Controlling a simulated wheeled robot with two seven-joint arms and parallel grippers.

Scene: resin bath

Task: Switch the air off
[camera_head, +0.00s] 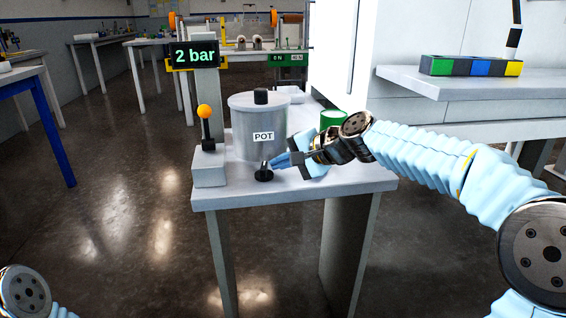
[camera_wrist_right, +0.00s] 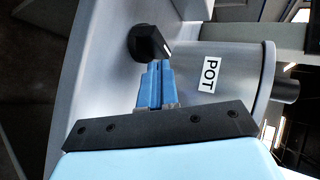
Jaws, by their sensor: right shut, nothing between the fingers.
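A grey metal pot (camera_head: 258,118) labelled POT stands on a small light table. A black knob (camera_head: 263,175) sits on the table top in front of the pot; it also shows in the wrist view (camera_wrist_right: 149,42), with a pale mark on one end. An upright lever with an orange ball (camera_head: 205,112) stands on a grey box at the left table edge. A display (camera_head: 195,54) above reads 2 bar. My right gripper (camera_head: 275,163) is shut and empty, its blue fingertips right at the knob; I cannot tell whether they touch it. My left gripper is out of view.
A shelf (camera_head: 460,93) at right holds a bin row with blue and yellow parts (camera_head: 470,66). Other workbenches stand further back. The floor (camera_head: 110,200) left of the table is clear.

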